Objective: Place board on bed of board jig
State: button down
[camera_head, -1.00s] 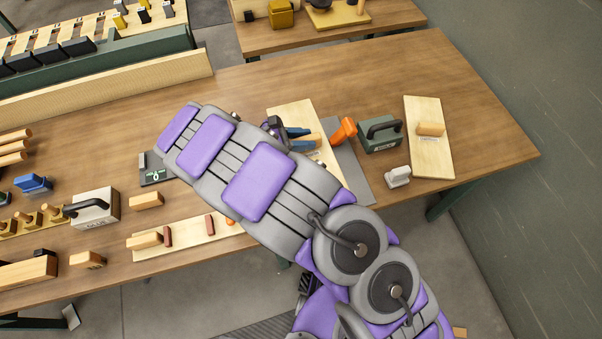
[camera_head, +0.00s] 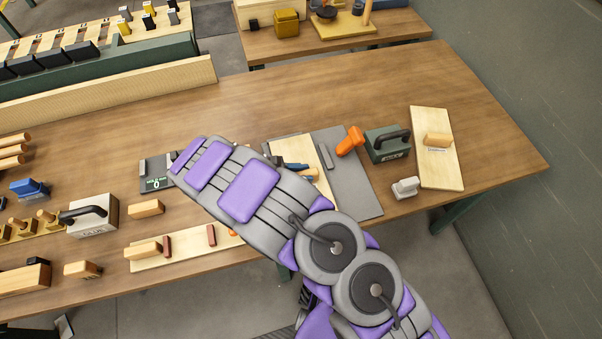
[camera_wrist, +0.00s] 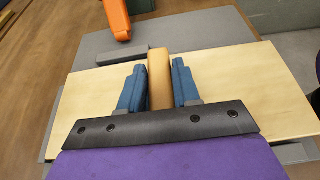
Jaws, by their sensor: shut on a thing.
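The board is a pale wooden panel with an upright tan handle. It shows in the head view (camera_head: 292,149), partly hidden by my arm, and spans the wrist view (camera_wrist: 90,90). My gripper (camera_wrist: 158,80) has its blue fingers shut on the handle (camera_wrist: 159,66); it also shows in the head view (camera_head: 296,169). The board jig's flat grey bed (camera_head: 357,185) lies under and to the right of the board; it also shows in the wrist view (camera_wrist: 190,35). A grey bar (camera_wrist: 123,56) stands along the board's far edge. I cannot tell whether the board touches the bed.
An orange-handled tool (camera_head: 350,141) lies at the bed's far edge. The table behind is clear.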

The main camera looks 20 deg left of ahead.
jog(key=c, duration=1.2)
grip_release()
jog(key=shift+w+d, duration=0.1)
jog(key=shift+c, duration=0.2)
jog(key=o, duration=0.4)
jog(key=shift+d+r, duration=0.15)
jog(key=shift+d, duration=0.15)
jog(key=shift+o, duration=0.2)
jog(key=shift+a, duration=0.5)
jog(key=p+v, duration=0.2)
jog(key=v, duration=0.9)
jog(key=shift+s+p, duration=0.3)
jog(key=shift+p, duration=0.1)
jog(key=shift+r, duration=0.1)
